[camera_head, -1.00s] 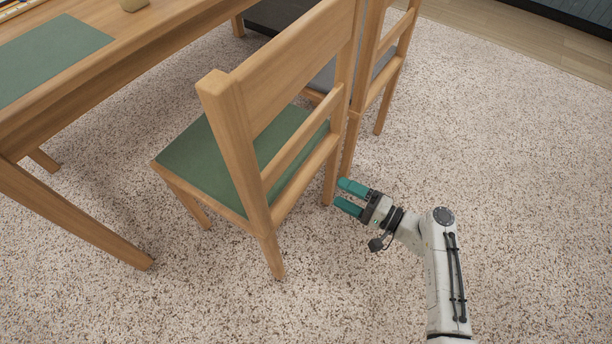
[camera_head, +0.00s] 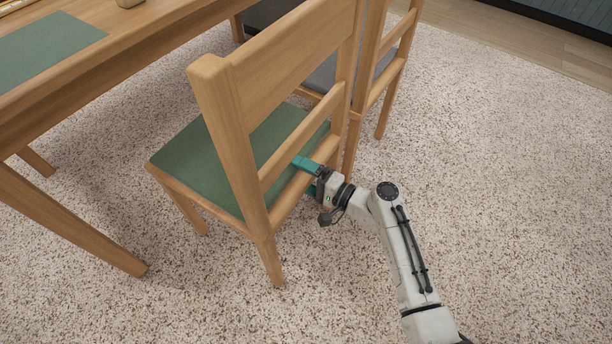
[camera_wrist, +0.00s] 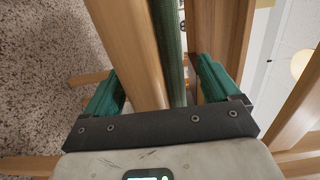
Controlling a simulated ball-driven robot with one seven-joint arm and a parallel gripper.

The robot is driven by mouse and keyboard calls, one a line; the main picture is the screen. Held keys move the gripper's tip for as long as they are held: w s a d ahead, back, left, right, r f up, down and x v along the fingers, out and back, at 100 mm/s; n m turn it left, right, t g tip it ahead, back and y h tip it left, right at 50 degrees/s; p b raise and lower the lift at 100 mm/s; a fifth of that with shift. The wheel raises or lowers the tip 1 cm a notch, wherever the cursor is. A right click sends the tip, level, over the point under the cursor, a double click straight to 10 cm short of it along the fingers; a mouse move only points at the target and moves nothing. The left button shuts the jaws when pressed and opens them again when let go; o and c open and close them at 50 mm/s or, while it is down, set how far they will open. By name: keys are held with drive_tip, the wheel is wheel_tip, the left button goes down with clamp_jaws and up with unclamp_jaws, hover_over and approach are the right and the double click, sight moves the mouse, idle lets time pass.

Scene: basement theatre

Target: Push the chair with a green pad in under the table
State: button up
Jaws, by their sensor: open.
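The wooden chair (camera_head: 290,72) with a green pad (camera_head: 190,162) stands upright on the carpet, its back toward me. The wooden table (camera_head: 150,32) is beyond it at upper left, and the near front corner of the seat shows clear of the tabletop. My gripper (camera_head: 308,173) is open at the low rail of the chair's back. One teal finger shows above the rail in the head view; the other is mostly hidden. In the wrist view, a wooden rail (camera_wrist: 128,45) and a strip of green pad (camera_wrist: 170,55) show between my spread fingers (camera_wrist: 160,88).
A second wooden chair with a grey seat (camera_head: 327,75) stands close beside the first, on its far side. A table leg (camera_head: 80,230) stands left of the green-padded chair. A green mat (camera_head: 40,48) lies on the table. Carpet (camera_head: 500,170) to the right is clear.

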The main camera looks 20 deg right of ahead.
drive_tip(key=shift+c, duration=0.4)
clamp_jaws()
idle(0.4)
drive_tip(key=shift+r, duration=0.1)
